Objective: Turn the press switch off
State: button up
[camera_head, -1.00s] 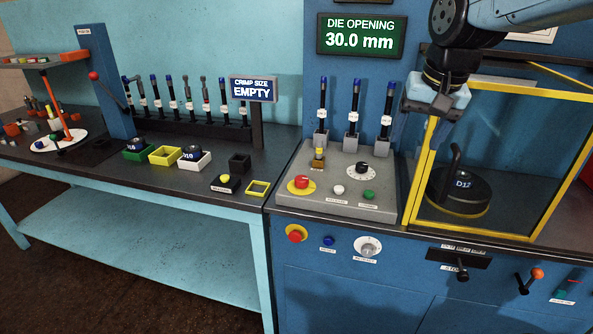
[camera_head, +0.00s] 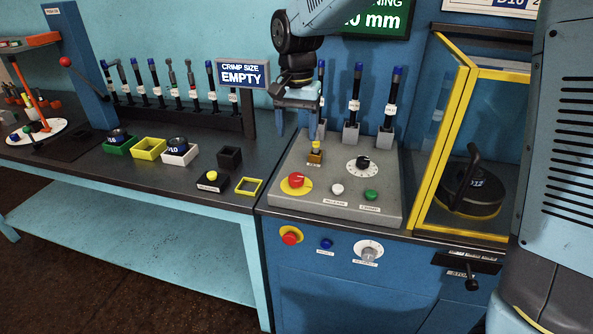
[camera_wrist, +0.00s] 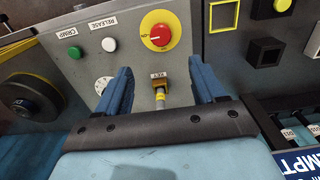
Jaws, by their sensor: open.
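The grey press control panel (camera_head: 330,195) carries a red rotary switch on a yellow disc (camera_head: 296,182), which also shows in the wrist view (camera_wrist: 159,37) with a white mark on its face. A brass key holder with a yellow top (camera_head: 315,152) stands just behind the switch; in the wrist view (camera_wrist: 159,92) it appears between my fingers. My gripper (camera_head: 297,122) is open and empty, pointing down above the back left of the panel. In the wrist view my two blue fingers (camera_wrist: 160,68) are apart and the switch lies beyond their tips. Contact with the key holder cannot be told.
A white button (camera_head: 338,189), a green button (camera_head: 371,195) and a black dial (camera_head: 363,162) sit on the panel. Upright blue-topped tools (camera_head: 355,105) stand behind it. The crimp size sign (camera_head: 243,73) is close left of my gripper. A yellow-framed guard (camera_head: 440,150) stands right.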

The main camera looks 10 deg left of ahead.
aim_at(296, 176)
notch_tip(296, 176, down, 13)
jog(key=shift+s+a+r, duration=0.1)
jog(key=shift+s, duration=0.05)
dwell(0.4)
jog(key=shift+c, duration=0.2)
jog(key=c, duration=1)
